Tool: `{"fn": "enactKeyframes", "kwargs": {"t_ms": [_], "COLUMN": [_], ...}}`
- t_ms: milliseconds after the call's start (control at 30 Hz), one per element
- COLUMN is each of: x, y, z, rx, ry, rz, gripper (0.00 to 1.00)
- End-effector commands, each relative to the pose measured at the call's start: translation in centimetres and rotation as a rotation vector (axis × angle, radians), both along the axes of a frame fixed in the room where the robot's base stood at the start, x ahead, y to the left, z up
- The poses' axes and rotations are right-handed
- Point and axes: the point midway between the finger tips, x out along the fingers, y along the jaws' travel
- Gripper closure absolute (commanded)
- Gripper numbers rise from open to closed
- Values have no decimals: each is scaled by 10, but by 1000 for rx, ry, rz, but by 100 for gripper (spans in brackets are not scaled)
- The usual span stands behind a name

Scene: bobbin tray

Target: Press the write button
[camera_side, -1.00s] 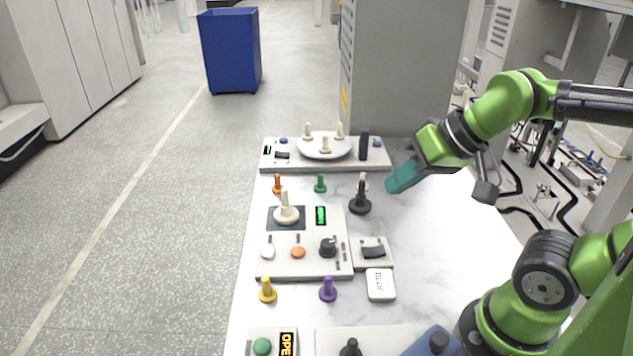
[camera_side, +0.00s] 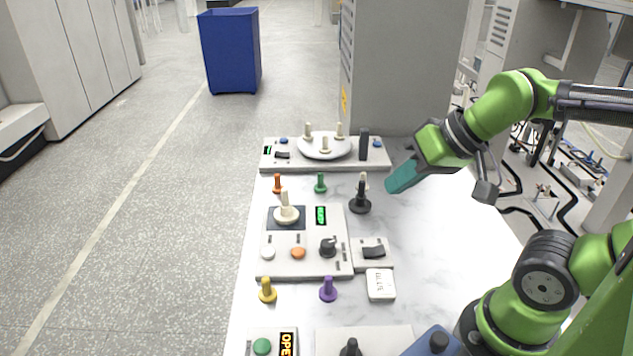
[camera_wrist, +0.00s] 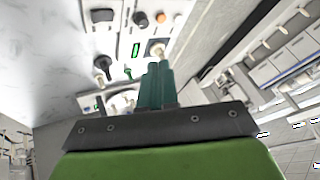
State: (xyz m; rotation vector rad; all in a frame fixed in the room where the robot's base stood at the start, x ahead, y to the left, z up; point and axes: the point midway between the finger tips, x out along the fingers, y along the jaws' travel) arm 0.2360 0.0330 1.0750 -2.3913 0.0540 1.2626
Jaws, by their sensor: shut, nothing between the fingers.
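The middle control panel (camera_side: 310,265) carries a round white button (camera_side: 268,253), an orange button (camera_side: 298,253) and a black knob (camera_side: 328,247). I cannot read which one is the write button. A cream bobbin (camera_side: 286,210) stands on its dark square beside a green-lit display (camera_side: 321,215). In the wrist view the orange button (camera_wrist: 161,18) and white button (camera_wrist: 178,19) show near the top edge. My gripper (camera_side: 390,187), with teal fingers, is shut and empty. It is above the right back of the table, away from the buttons.
A black stand (camera_side: 360,204) with a cream peg is left of my gripper. A back panel (camera_side: 270,166) bears a white turntable. Orange, green, yellow and purple pegs stand around the middle panel. A rocker switch box (camera_side: 373,252) sits to its right. The table's right side (camera_side: 450,235) is clear.

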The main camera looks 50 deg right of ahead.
Motion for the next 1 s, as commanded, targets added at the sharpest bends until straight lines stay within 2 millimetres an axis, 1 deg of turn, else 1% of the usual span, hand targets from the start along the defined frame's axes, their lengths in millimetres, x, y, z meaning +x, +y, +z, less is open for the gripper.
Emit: {"fn": "enactKeyframes", "kwargs": {"t_ms": [167, 267, 300, 367, 467, 567, 633, 700, 767, 800, 867, 900, 1000], "x": [0, 3, 5, 11, 32, 61, 85, 109, 130, 142, 157, 165, 176], "y": [1, 3, 2, -3, -19, -36, -43, -44, -39, -33, -21, -11, 14], "z": [-2, -12, -18, -29, -46, -61, -70, -79, -87, -92, -101, -106, -116], "rx": [1, -1, -12, -56, -199, -377, -501, -617, -703, -751, -804, -830, -861], "ry": [10, 53, 78, 111, 129, 107, 69, 18, -38, -77, -140, -182, -283], "rz": [5, 14, 20, 38, 93, 184, 275, 390, 508, 591, 720, 806, 997], "gripper": [100, 100, 100, 100, 100, 100, 100, 100, 100, 100, 100, 100, 100]}}
